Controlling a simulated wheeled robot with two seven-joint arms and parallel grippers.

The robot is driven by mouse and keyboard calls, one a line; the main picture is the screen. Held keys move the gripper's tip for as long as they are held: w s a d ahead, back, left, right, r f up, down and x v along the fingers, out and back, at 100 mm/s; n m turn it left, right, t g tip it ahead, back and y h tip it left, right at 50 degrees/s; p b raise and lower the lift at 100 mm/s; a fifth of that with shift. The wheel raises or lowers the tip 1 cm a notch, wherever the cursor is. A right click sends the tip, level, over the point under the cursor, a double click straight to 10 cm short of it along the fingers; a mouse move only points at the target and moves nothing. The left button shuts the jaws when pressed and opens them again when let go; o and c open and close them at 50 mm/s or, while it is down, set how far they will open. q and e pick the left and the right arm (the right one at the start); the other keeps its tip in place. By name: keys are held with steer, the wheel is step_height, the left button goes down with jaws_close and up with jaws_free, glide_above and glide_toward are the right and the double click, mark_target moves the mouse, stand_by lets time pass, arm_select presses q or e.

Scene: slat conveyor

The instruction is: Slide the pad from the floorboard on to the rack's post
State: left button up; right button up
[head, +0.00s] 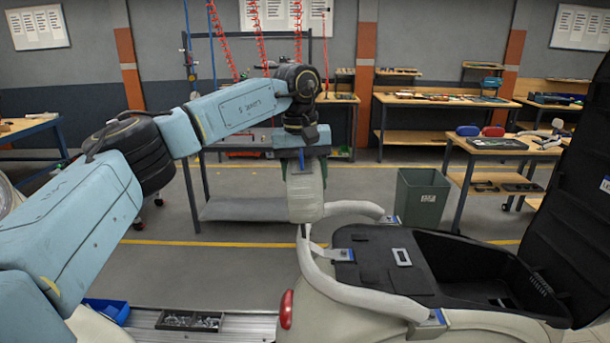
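The pad (305,195) is a pale grey, rounded block. It hangs upright in my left gripper (304,172), whose green fingers are shut on its upper part. The rack (345,287) is a pale bent tube at the scooter's tail. A short dark upright piece, apparently the rack's post (304,231), shows directly under the pad. The pad's lower end meets or nearly meets it in the picture; I cannot tell whether it is around the post or only above it. The floorboard cannot be made out. My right gripper is out of view.
The scooter's open storage bin (480,275) and raised black seat (575,190) stand at the right. A dark tray of metal parts (190,321) and a blue bin (108,309) lie at the lower left. A green waste bin (421,197) stands behind the scooter.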

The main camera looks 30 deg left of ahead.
arm_select(q)
steer(key=shift+f, duration=0.35)
steer(key=o, duration=1.4)
steer(key=shift+c, duration=0.2)
steer(key=r, duration=0.9)
steer(key=a+r, duration=0.1)
steer(key=r, duration=0.3)
steer(key=shift+s+r+b, duration=0.2)
steer(key=shift+s+b, duration=0.1)
